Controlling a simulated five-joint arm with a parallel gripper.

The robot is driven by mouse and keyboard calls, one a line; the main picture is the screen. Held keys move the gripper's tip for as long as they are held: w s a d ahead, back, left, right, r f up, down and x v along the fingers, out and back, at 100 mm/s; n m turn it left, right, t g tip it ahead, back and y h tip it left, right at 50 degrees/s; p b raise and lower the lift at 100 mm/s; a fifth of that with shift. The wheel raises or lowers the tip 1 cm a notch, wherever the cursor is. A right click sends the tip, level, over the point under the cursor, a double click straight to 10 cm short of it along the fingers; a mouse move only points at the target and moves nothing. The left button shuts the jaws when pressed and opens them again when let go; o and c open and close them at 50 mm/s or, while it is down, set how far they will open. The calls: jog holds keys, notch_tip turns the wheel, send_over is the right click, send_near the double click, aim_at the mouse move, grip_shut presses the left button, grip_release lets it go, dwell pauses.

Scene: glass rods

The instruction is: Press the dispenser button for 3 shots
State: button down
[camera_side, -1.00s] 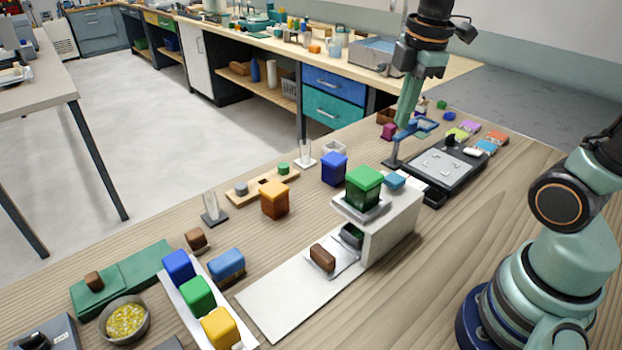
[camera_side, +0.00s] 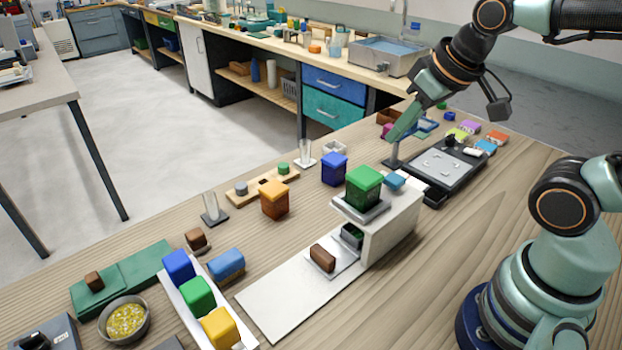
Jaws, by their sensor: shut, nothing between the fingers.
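The white dispenser (camera_side: 390,232) stands on the table with a green block-like container (camera_side: 363,187) on top. A blue piece (camera_side: 395,181) on its top right looks like the button. A dark green part (camera_side: 352,235) shows at the dispenser's front. A brown block (camera_side: 322,257) lies on a pale plate before it. My gripper (camera_side: 394,136) is shut and empty, tilted down to the left. In the picture it is above and behind the blue piece and apart from it. Its height over the table is hard to judge.
A black tray device (camera_side: 448,170) lies right of the dispenser. A blue block (camera_side: 334,168) and an orange block (camera_side: 274,199) stand to the left. A white rack (camera_side: 222,335) holds coloured blocks in front. A glass rod stand (camera_side: 305,155) is behind.

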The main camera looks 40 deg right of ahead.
notch_tip(320, 180, up, 2)
jog(key=n+g, duration=0.6)
jog(key=n, duration=1.2)
send_over(393, 178)
jog(key=shift+d+r, duration=0.15)
jog(key=shift+r, duration=0.05)
notch_tip(393, 178, down, 14)
jog(key=shift+f, duration=0.1)
